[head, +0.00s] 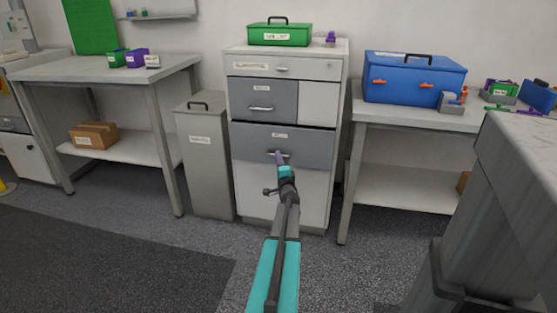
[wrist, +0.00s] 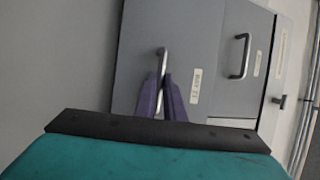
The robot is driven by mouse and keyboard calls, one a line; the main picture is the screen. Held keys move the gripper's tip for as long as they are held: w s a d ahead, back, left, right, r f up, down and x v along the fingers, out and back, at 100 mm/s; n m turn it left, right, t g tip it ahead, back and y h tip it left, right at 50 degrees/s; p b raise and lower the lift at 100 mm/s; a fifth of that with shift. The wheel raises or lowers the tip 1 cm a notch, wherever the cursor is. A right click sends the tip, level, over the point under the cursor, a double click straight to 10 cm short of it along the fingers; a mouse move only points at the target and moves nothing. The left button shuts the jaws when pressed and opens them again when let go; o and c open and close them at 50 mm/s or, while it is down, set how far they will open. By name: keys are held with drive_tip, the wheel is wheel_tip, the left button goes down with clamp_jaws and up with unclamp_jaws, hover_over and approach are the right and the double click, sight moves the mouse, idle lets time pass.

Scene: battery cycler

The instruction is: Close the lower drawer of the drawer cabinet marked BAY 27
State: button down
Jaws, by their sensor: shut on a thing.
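The drawer cabinet (head: 236,101) stands in the middle of the head view. Its lower grey drawer (head: 308,150) has a bar handle and a small label, which reads BAY 27 in the wrist view (wrist: 195,85). In the head view this front seems to stand slightly proud, with a dark line along its top edge. My gripper (head: 281,158) is at that handle. In the wrist view its purple fingers (wrist: 162,82) are shut on the handle (wrist: 162,62), partly hiding its lower end. The upper grey drawer (head: 281,97) looks flush.
A grey bin (head: 204,160) stands close on the cabinet's left. A workbench (head: 95,70) is further left. The right bench (head: 395,117) carries a blue toolbox (head: 410,95). A green box (head: 280,38) sits on the cabinet. The floor before the cabinet is clear.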

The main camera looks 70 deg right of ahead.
drive_tip(key=shift+w+d+p, duration=0.15)
drive_tip(key=shift+d+p, duration=0.45)
drive_tip(key=shift+d, duration=0.3)
drive_tip(key=shift+w+d+p, duration=0.15)
drive_tip(key=shift+d+p, duration=0.4)
drive_tip(key=shift+d, duration=0.3)
drive_tip(key=shift+d+r, duration=0.1)
drive_tip(key=c, duration=1.8)
unclamp_jaws()
drive_tip(key=shift+c, duration=0.2)
drive_tip(key=shift+v, duration=1.25)
drive_tip(key=p+v, duration=0.2)
drive_tip(key=v, duration=0.9)
drive_tip(key=shift+a, duration=0.2)
